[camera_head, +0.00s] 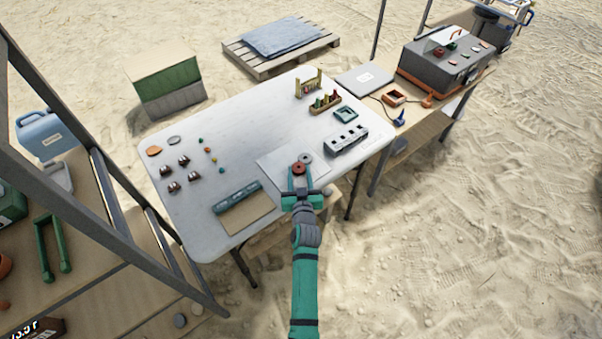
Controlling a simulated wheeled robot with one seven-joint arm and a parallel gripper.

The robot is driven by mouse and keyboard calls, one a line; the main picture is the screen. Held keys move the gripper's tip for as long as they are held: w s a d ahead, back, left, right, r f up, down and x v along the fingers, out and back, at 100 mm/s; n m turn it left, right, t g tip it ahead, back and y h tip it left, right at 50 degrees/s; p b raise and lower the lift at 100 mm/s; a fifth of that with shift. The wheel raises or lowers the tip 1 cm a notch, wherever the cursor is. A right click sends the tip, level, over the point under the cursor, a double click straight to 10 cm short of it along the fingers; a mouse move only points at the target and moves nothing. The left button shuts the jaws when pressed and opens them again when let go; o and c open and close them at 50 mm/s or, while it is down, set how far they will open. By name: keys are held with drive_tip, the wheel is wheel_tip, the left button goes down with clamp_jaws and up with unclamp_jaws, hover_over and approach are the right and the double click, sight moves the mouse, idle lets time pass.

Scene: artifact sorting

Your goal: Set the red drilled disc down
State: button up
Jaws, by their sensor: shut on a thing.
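The red drilled disc (298,168) is between the fingertips of my gripper (298,174), with its dark centre hole showing. My gripper is shut on it, over the pale sheet (268,165) at the front of the white table (225,130). A grey disc (306,158) is just beyond the red one, to its upper right. I cannot tell whether the two discs touch, or whether the red disc rests on the sheet or is held above it.
A grey slotted block (346,140) stands right of the sheet. A blue-grey roll (237,197) and a brown board (246,213) lie to its left. Small dark pieces and coloured beads are at the table's left. The table's middle is clear.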

drive_tip(key=o, duration=1.1)
drive_tip(key=shift+f, duration=0.1)
drive_tip(key=shift+c, duration=0.2)
